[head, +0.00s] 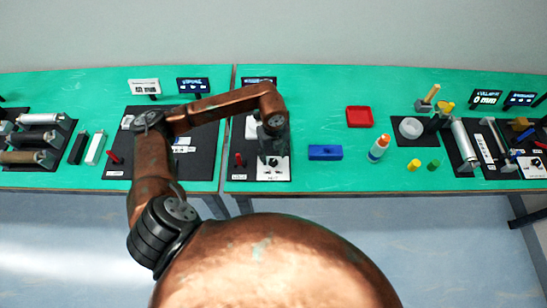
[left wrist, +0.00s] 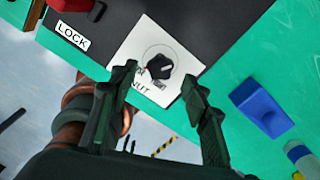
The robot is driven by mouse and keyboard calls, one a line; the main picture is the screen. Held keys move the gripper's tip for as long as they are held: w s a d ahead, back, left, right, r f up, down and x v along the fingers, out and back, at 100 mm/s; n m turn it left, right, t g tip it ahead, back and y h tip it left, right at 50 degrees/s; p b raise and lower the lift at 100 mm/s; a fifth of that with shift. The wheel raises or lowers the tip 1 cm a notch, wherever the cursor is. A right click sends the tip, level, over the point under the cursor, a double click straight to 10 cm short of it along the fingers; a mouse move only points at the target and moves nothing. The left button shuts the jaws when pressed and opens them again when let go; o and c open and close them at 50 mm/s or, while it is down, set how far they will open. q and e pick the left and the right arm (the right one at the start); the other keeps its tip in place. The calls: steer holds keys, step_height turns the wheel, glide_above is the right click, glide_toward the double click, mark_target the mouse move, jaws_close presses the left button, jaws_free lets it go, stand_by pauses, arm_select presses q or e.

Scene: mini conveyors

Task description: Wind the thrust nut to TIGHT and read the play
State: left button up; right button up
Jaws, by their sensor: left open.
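The thrust nut (left wrist: 160,66) is a small black knob on a white card (left wrist: 130,50), printed NUT, on a dark board. It shows in the left wrist view inside a thin circle, with small print partly hidden at its lower left. My left gripper (left wrist: 147,90) is open, its fingers apart on either side of the card's near part, with the knob beyond the tips and nothing between them. In the head view my left gripper (head: 272,148) is above the board's right half. The display (head: 258,80) behind the board is mostly hidden by my arm and unreadable. My right gripper is out of view.
A red-handled lever (head: 239,160) stands left of the card, beside a LOCK label (left wrist: 72,36). A blue block (head: 325,152), a glue bottle (head: 379,148) and a red tray (head: 359,116) are to the right. Green table surface is free between them.

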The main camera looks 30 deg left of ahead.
mark_target(273, 161)
arm_select(q)
step_height(273, 161, down, 2)
steer(key=shift+w+f, duration=0.1)
steer(key=shift+f, duration=0.5)
steer(key=c, duration=1.2)
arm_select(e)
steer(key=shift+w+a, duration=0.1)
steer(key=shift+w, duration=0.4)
